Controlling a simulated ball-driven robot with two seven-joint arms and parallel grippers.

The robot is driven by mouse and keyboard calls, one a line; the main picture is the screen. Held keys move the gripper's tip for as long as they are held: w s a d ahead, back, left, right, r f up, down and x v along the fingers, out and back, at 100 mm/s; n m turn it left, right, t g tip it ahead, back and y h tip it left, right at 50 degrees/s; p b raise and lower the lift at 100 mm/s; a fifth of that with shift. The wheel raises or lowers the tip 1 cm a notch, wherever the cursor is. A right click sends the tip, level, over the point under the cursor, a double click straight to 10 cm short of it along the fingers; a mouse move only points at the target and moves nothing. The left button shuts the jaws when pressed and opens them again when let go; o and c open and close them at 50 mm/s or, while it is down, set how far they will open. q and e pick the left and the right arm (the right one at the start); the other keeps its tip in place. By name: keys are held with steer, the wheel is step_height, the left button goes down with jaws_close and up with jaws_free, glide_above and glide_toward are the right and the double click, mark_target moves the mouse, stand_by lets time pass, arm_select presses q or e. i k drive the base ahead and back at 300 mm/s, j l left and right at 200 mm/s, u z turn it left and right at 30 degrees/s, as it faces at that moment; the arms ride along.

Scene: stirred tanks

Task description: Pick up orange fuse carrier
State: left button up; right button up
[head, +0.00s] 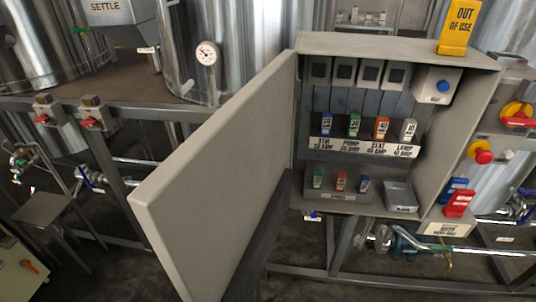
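An orange fuse carrier (381,128) stands in the upper row inside the open grey cabinet (425,52), between a green carrier (354,126) and a grey-white carrier (408,131). A blue carrier (326,125) is at the left end of that row. A second, smaller-looking orange carrier (341,182) sits in the box (337,196) on the cabinet floor, between a green one (318,179) and a blue one (363,184). Neither of my grippers is in view.
The cabinet door (215,165) stands wide open to the left. An empty-looking grey tray (400,197) lies right of the box. A yellow "out of use" sign (459,25) stands on top. Red and blue parts (459,203) and a red knob (481,152) are at the right.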

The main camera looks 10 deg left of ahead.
mark_target(381, 125)
steer(key=j+z, duration=0.2)
steer(key=j, duration=0.2)
steer(key=j+z, duration=0.25)
steer(key=j, duration=0.15)
steer(key=k+j+z, duration=0.2)
steer(key=j, duration=0.2)
steer(key=j+z, duration=0.25)
steer(key=j, duration=0.15)
